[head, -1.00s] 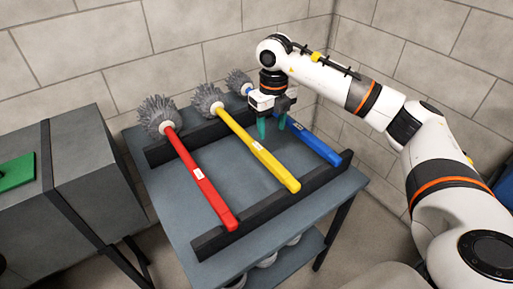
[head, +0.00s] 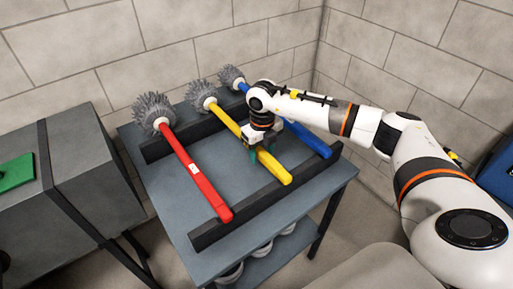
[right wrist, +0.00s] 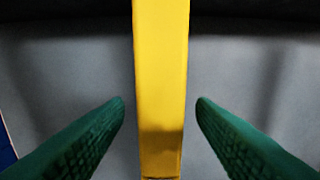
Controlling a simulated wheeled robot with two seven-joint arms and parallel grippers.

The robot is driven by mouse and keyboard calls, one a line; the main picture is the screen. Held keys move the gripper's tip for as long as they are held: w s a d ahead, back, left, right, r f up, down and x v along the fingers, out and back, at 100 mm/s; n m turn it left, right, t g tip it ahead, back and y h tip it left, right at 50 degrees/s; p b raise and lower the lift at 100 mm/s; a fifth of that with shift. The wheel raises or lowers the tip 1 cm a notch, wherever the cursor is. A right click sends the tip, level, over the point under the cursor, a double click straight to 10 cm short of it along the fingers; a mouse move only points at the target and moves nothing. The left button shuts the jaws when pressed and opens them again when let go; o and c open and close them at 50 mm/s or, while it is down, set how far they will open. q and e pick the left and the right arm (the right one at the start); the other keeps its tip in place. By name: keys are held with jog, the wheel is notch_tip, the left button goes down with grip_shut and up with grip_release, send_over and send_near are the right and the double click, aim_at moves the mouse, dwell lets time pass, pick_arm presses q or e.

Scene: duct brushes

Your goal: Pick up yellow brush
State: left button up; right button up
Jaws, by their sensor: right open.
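The yellow brush (head: 274,165) lies across two dark rails on the table, its grey bristle head (head: 201,95) at the far end. In the right wrist view its yellow handle (right wrist: 160,80) runs upright through the middle. My right gripper (head: 262,152) is over the handle and partly hides it in the head view. In the wrist view its two green fingers (right wrist: 160,110) are open, one on each side of the handle, with a gap on both sides. My left gripper is not in view.
A red brush (head: 193,171) lies to the left and a blue brush (head: 308,139) to the right on the same rails. The front rail (head: 240,219) and grey table (head: 168,205) are below. A grey duct box (head: 60,195) stands at the left.

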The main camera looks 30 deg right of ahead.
jog(key=shift+c, duration=0.8)
jog(key=c, duration=0.3)
grip_shut()
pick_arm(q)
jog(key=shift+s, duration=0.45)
pick_arm(e)
jog(key=shift+r, duration=0.1)
